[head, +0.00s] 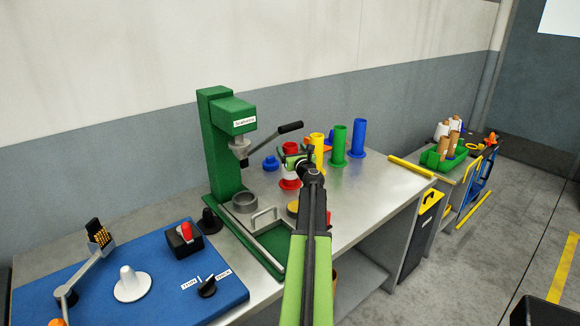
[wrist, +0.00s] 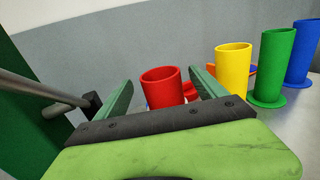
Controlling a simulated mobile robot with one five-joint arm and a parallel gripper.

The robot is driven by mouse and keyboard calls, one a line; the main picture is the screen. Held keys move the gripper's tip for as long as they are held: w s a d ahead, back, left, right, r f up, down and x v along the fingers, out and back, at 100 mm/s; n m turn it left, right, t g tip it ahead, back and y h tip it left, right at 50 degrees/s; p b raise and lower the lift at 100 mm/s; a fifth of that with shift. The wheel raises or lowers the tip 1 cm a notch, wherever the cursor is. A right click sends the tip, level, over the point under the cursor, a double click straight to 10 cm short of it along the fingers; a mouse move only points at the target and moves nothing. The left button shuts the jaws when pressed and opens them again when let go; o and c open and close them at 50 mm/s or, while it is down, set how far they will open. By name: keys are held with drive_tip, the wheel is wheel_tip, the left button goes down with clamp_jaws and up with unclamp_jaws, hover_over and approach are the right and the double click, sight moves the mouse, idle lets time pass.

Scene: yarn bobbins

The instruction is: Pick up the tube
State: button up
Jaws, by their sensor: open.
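Several coloured tubes stand upright on the metal table. The red tube (wrist: 162,92) has an open top and shows between my gripper's fingers in the wrist view; its lower part is hidden by the gripper body. In the head view the red tube (head: 290,182) stands behind and left of my arm, partly covered by the gripper, with a whitish band at mid height. My gripper (wrist: 160,78) is open, one green finger to each side of the red tube. Whether the fingers touch it cannot be told. Yellow (wrist: 233,75), green (wrist: 272,70) and blue (wrist: 303,52) tubes stand to the right.
A green press (head: 222,150) with a dark lever (head: 289,128) stands left of the tubes. A small blue piece (head: 270,163) lies between them. A blue panel (head: 60,262) with knobs is at front left.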

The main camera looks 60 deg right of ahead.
sight(288, 144)
drive_tip(key=shift+x, duration=2.75)
drive_tip(key=shift+s, duration=0.1)
drive_tip(key=shift+c, duration=0.3)
clamp_jaws()
